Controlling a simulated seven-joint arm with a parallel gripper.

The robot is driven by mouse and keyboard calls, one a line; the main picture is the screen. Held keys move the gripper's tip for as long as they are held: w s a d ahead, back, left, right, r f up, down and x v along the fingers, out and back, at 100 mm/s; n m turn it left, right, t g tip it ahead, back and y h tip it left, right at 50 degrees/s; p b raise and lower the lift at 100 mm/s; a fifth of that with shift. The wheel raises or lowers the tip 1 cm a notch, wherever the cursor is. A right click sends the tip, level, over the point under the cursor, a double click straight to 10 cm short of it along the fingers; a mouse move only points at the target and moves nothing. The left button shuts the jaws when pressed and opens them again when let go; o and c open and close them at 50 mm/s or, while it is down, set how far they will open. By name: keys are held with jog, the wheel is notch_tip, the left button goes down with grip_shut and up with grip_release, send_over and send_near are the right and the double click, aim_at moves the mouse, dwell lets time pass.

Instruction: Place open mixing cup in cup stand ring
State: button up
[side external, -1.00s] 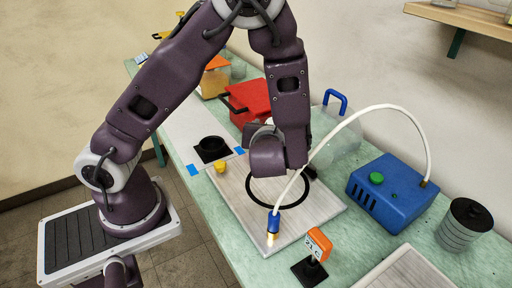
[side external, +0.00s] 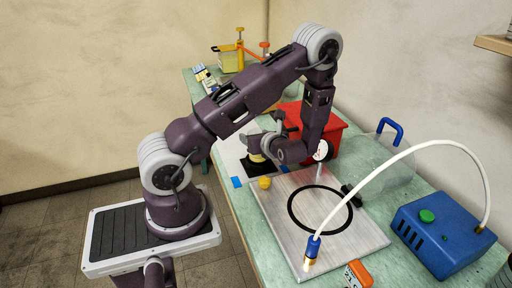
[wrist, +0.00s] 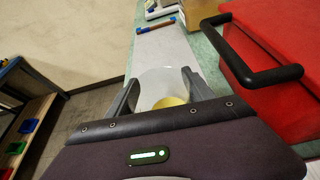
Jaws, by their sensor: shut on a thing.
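My gripper (wrist: 163,92) is shut on a translucent mixing cup (wrist: 160,78). The cup is between its two grey fingers, with something yellow in its bottom. In the side view my gripper (side external: 262,146) is low at the black cup stand (side external: 262,168), and a small pale part of the cup (side external: 257,158) shows just above the stand. The fingers and wrist hide most of the cup and ring. I cannot tell whether the cup sits inside the ring or just above it. The stand is hidden in the wrist view.
A red box (side external: 312,126) with a black handle stands close to the right of my gripper. A small yellow object (side external: 265,182) is in front of the stand. A board with a black ring (side external: 320,210), a hose and a blue pump (side external: 440,225) lie to the right.

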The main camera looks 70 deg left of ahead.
jog(key=shift+f, duration=1.3)
jog(key=shift+f, duration=0.15)
jog(key=o, duration=1.4)
